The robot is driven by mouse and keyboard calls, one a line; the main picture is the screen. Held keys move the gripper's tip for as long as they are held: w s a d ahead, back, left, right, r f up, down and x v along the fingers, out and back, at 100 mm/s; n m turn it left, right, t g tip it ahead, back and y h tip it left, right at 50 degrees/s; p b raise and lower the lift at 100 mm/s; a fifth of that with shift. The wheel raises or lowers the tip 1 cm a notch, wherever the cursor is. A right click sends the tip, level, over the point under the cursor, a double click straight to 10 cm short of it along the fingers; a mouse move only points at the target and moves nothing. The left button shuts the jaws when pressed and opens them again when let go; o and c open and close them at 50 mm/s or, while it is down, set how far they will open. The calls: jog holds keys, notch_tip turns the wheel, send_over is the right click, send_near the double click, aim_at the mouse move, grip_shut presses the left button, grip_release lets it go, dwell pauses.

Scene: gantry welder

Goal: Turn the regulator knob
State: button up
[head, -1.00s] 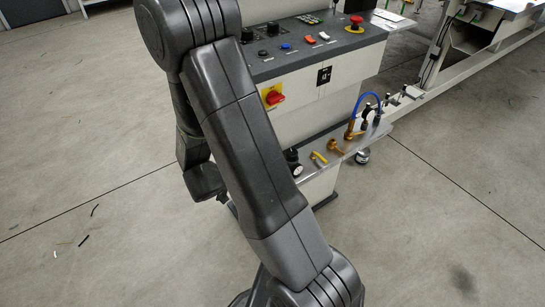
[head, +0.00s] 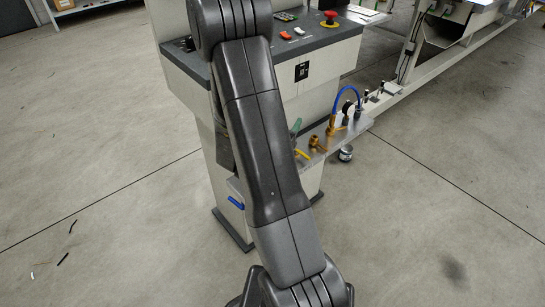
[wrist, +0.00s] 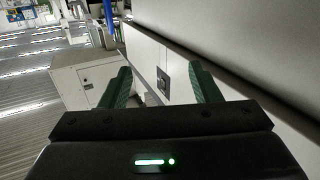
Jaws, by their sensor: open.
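No regulator knob can be made out for certain in either view now. The part of the shelf (head: 352,132) nearest my arm, where a small black knob-like part and a pale gauge showed earlier, is hidden behind my arm. My gripper shows in the wrist view (wrist: 160,76) as two dark green fingers, spread apart with nothing between them. In the head view only a bit of a green finger (head: 296,126) shows past my arm, near the yellow lever (head: 302,154). Beyond the fingers in the wrist view is a pale cabinet face with a dark square plate (wrist: 164,82).
The shelf also carries a brass fitting (head: 314,143), a blue hose (head: 345,89) and a dark gauge. Above it stands the control console (head: 325,38) with a red mushroom button (head: 330,16). A blue handle (head: 236,202) is low on the cabinet. The floor at right is clear.

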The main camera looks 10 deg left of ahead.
jog(key=w+d+f+n+y+b, duration=0.2)
jog(key=w+d+n+y+b, duration=0.3)
jog(key=d+n+y, duration=0.5)
jog(key=s+a+f+n+g+y+b, duration=0.1)
jog(key=s+f+n+g+y+b, duration=0.1)
jog(key=s+f+g+y, duration=0.4)
jog(key=s+f+n+g+y+b, duration=0.2)
jog(key=s+g+y+b, duration=0.15)
jog(key=s, duration=0.45)
jog(key=shift+b+x, duration=0.7)
jog(key=shift+x, duration=5.95)
jog(key=shift+r, duration=0.2)
jog(key=shift+c, duration=0.5)
